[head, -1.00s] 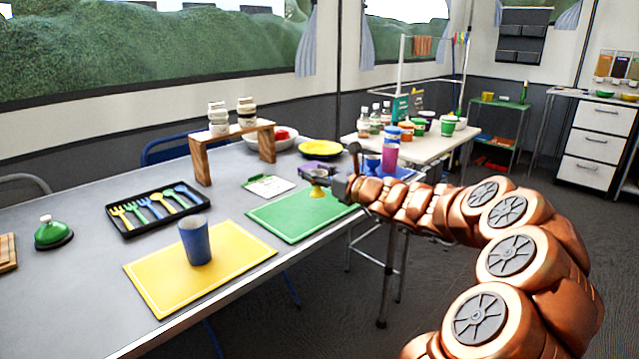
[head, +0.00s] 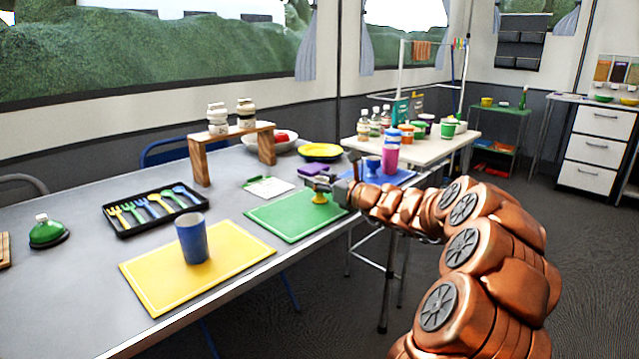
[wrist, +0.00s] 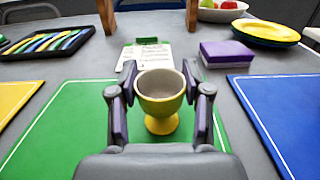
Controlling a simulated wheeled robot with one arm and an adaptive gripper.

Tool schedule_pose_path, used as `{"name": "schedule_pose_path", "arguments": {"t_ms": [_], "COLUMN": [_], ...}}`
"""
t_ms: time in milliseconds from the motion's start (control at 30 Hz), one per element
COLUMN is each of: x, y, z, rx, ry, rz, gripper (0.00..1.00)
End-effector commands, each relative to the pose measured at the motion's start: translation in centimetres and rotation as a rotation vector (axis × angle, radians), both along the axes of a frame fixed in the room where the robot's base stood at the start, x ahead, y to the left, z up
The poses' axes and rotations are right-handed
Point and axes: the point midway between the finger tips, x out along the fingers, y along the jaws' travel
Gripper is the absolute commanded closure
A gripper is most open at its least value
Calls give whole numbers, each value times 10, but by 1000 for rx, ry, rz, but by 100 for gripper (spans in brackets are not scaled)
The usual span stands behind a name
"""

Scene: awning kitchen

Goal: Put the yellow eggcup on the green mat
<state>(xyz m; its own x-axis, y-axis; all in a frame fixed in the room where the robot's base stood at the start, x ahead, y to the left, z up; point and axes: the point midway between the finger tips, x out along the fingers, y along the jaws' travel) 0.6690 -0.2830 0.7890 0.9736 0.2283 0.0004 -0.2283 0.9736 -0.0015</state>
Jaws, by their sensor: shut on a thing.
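The yellow eggcup (wrist: 162,122) is upright between the two fingers of my gripper (wrist: 160,88), which is shut on it around the cup. In the head view the eggcup (head: 319,198) is over the right part of the green mat (head: 290,222), with its foot at or very near the surface. I cannot tell for sure whether it touches. My gripper (head: 321,184) partly hides the cup in the head view. The green mat (wrist: 60,125) lies under the gripper in the wrist view.
A yellow mat (head: 150,285) with a blue cup (head: 193,240) lies to the left. A blue mat (wrist: 275,105) lies to the right. A purple sponge-like block (wrist: 227,53), a white card (head: 270,187) and a yellow plate (head: 321,151) are behind. The green mat's front-left part is clear.

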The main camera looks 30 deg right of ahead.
Motion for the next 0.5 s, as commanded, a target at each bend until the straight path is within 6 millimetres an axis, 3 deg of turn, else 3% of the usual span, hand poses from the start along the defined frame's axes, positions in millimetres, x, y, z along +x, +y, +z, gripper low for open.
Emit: {"name": "schedule_pose_path", "arguments": {"t_ms": [167, 200, 400, 500], "x": [0, 0, 0, 0], "y": [0, 0, 0, 0], "z": [-2, -2, -2, -2], "rx": [1, 0, 0, 0], "ry": [0, 0, 0, 0], "rz": [0, -1, -1, 0], "gripper": [87, 49, 28, 27]}}
